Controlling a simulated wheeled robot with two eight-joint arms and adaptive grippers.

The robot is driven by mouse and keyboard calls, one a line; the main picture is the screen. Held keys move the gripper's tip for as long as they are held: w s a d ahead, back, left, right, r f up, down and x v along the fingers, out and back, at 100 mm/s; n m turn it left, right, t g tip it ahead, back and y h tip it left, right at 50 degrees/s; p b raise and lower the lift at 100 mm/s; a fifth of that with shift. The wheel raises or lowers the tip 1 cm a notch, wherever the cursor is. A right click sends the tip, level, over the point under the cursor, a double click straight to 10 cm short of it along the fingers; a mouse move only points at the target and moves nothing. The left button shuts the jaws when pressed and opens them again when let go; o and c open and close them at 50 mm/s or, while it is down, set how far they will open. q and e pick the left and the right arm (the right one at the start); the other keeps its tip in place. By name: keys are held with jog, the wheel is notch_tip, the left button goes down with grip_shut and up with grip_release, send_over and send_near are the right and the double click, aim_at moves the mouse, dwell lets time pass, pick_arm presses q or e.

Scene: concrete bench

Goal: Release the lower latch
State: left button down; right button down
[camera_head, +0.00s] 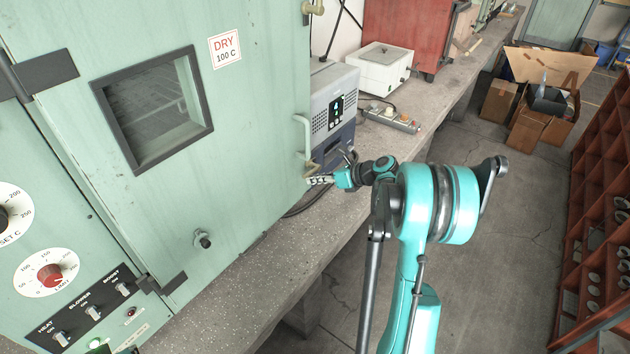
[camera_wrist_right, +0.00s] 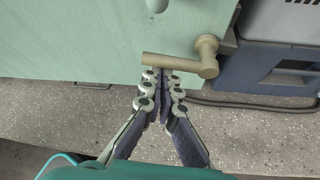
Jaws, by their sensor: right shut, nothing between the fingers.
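The green oven door (camera_head: 253,125) stands shut, with a window and a "DRY 100 C" label. The lower latch (camera_wrist_right: 182,65) is a tan lever on a round pivot at the door's lower right edge. Its bar lies roughly level, pointing left across the door in the wrist view. My right gripper (camera_wrist_right: 163,78) is shut and empty, its fingertips at the underside of the bar; I cannot tell whether they touch. In the head view my right gripper (camera_head: 318,181) covers much of the latch area. My left gripper is out of view.
A pale door handle (camera_head: 304,133) is just above the latch, and an upper latch (camera_head: 313,7) is at the top. A grey-blue instrument (camera_head: 335,100) stands close to the right. A cable lies on the concrete bench (camera_head: 285,240).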

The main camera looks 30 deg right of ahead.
jog(key=r+m+y, duration=0.2)
jog(key=shift+w+d+m+g+y, duration=0.1)
jog(key=shift+d+m+g+y, duration=0.2)
jog(key=shift+d, duration=0.05)
jog(key=shift+r, duration=0.2)
jog(key=d+r+p, duration=0.1)
jog(key=w+d+r, duration=0.1)
jog(key=d, duration=0.1)
jog(key=shift+w+r+p, duration=0.2)
jog(key=shift+r+p, duration=0.05)
jog(key=shift+p, duration=0.1)
jog(key=shift+w+d+r, duration=0.1)
jog(key=shift+d+r, duration=0.05)
jog(key=shift+d, duration=0.15)
dwell(0.5)
